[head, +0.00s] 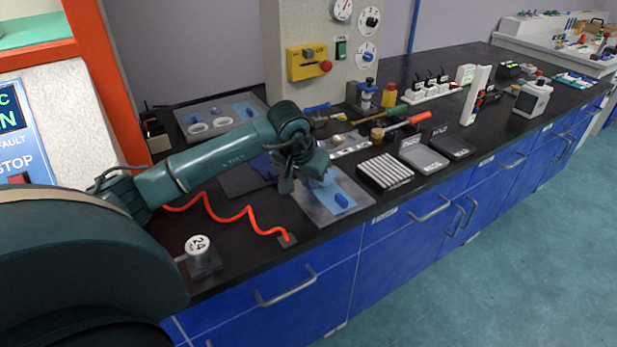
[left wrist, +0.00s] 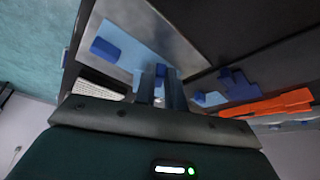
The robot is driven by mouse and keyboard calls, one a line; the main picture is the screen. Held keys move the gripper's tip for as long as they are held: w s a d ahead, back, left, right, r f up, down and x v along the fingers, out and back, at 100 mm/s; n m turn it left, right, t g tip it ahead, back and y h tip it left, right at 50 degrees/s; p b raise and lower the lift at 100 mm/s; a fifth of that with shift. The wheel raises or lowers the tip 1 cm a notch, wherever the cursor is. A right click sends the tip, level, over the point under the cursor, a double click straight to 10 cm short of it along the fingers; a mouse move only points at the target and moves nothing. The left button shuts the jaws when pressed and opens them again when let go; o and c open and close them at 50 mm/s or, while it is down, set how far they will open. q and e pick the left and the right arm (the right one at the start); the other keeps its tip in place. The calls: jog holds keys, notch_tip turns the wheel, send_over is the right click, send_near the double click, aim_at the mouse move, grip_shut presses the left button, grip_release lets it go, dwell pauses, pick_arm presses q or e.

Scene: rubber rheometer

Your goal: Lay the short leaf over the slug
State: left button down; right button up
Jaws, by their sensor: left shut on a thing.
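A light-blue leaf (head: 324,191) with a dark-blue tab (head: 341,201) lies on a grey metal plate (head: 360,199) near the bench's front edge. In the left wrist view the light-blue sheet (left wrist: 128,44) shows with one dark-blue tab (left wrist: 107,48) near its end. My left gripper (head: 287,184) is low over the plate's left side. In the left wrist view its two fingers (left wrist: 160,84) are shut on a second dark-blue tab (left wrist: 160,70). The arm and fingers hide part of the leaf. I cannot make out the slug. My right gripper is not in view.
A red coiled cord (head: 236,217) crosses the bench left of the plate.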

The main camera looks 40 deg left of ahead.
pick_arm(q)
jog(key=shift+f, duration=0.15)
jog(key=c, duration=1.4)
grip_release()
jog(key=v, duration=1.3)
